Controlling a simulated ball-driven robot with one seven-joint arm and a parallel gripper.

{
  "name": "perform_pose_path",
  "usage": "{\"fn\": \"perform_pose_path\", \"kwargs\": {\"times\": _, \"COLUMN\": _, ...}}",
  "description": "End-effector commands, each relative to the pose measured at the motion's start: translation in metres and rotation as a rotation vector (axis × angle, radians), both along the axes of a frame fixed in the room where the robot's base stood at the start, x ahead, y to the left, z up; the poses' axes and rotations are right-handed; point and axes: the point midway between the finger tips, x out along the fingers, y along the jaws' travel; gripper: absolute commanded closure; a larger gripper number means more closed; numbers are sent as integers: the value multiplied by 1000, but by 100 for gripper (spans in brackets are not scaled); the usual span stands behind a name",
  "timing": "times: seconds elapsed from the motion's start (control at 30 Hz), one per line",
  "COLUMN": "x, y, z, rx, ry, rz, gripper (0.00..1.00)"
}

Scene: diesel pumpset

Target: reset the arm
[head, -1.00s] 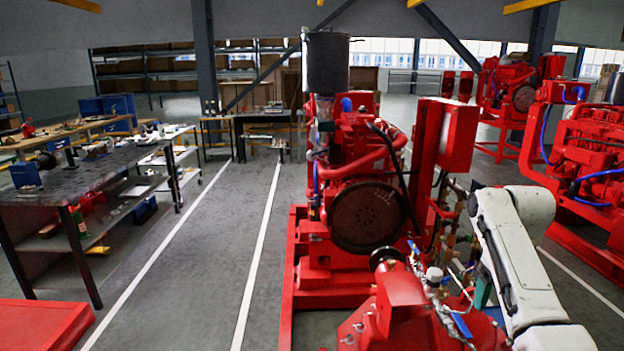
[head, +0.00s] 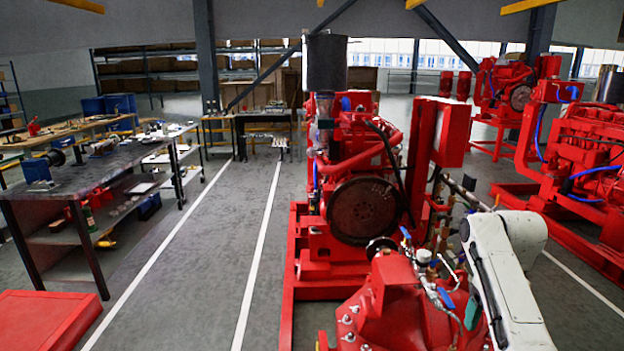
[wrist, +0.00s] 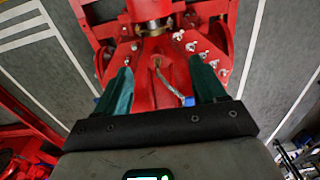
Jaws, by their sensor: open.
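My gripper (wrist: 163,92) shows in the wrist view with its two green fingers spread apart and nothing between them. Beyond the fingers is the red pump casing (wrist: 175,70) with bolts and a small hose; I cannot tell the exact gap to it. In the head view my white arm stands at the lower right, beside the red diesel pumpset (head: 365,200). A small green part of my gripper (head: 474,310) shows at the arm's left edge, over the pump's valves and blue handles. The rest of the gripper is hidden by the arm.
A workbench (head: 100,170) with tools stands at the left. A red surface (head: 45,320) is at the lower left. More red pumpsets (head: 590,150) stand at the right. The grey floor lane (head: 215,240) between white lines is clear.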

Motion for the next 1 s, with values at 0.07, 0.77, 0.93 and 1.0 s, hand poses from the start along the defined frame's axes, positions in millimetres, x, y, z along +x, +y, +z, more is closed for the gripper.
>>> {"fn": "perform_pose_path", "kwargs": {"times": 0.07, "x": -7, "y": 6, "z": -16, "rx": 4, "ry": 1, "rz": 3, "gripper": 30}}
{"fn": "perform_pose_path", "kwargs": {"times": 0.77, "x": -181, "y": 82, "z": -184, "rx": 33, "ry": -38, "rz": -16, "gripper": 30}}
{"fn": "perform_pose_path", "kwargs": {"times": 0.93, "x": -250, "y": 93, "z": -204, "rx": 29, "ry": -49, "rz": -34, "gripper": 30}}
{"fn": "perform_pose_path", "kwargs": {"times": 1.0, "x": -280, "y": 96, "z": -208, "rx": 23, "ry": -52, "rz": -41, "gripper": 30}}
